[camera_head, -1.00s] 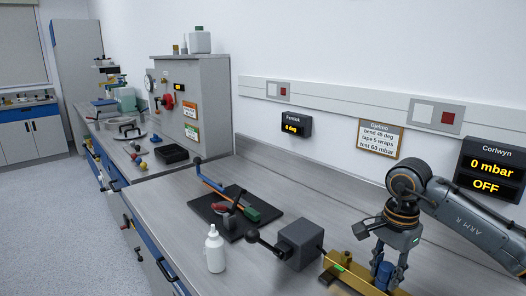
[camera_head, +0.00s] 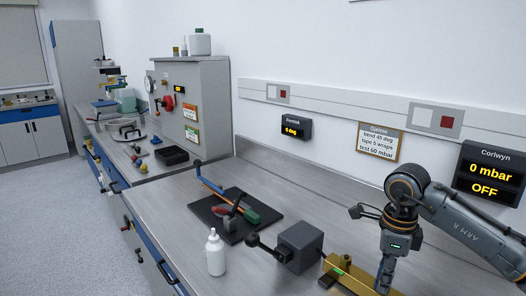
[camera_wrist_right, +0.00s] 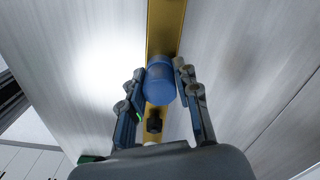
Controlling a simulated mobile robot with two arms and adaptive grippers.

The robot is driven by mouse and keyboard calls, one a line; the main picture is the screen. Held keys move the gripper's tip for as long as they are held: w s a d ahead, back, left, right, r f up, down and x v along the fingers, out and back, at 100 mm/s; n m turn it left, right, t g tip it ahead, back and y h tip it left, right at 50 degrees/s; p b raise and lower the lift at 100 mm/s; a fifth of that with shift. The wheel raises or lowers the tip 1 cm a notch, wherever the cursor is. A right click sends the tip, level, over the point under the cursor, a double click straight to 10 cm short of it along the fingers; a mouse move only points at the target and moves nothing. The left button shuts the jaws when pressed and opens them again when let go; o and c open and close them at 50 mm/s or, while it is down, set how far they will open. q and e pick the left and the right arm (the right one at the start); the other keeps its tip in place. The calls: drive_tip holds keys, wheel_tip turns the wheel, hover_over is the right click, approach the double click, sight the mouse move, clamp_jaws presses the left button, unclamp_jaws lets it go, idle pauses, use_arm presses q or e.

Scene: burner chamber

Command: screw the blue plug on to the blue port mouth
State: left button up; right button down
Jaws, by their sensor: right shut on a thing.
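My right gripper (camera_head: 385,280) points down over the brass-coloured bar (camera_head: 345,272) at the lower right of the head view. In the right wrist view its two fingers (camera_wrist_right: 160,88) are shut on the blue plug (camera_wrist_right: 160,82), one on each side. The plug sits over the brass bar (camera_wrist_right: 165,25), which runs up the picture behind it. In the head view the fingers hide the plug. I cannot make out the blue port mouth apart from the plug, nor how far the plug is screwed on. My left gripper is not in view.
A grey block (camera_head: 299,246) with a black knobbed lever stands left of the bar. A Corlwyn display (camera_head: 488,173) on the wall reads 0 mbar, OFF.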

drive_tip(key=shift+r+m, duration=0.1)
drive_tip(key=shift+m, duration=0.2)
drive_tip(key=m+p, duration=0.1)
drive_tip(key=m, duration=0.5)
drive_tip(key=shift+w, duration=0.1)
drive_tip(key=m, duration=0.5)
drive_tip(key=shift+d+p, duration=0.1)
drive_tip(key=shift+p, duration=0.2)
drive_tip(key=c, duration=0.9)
unclamp_jaws()
drive_tip(key=shift+r+p, duration=0.9)
drive_tip(key=shift+r, duration=0.25)
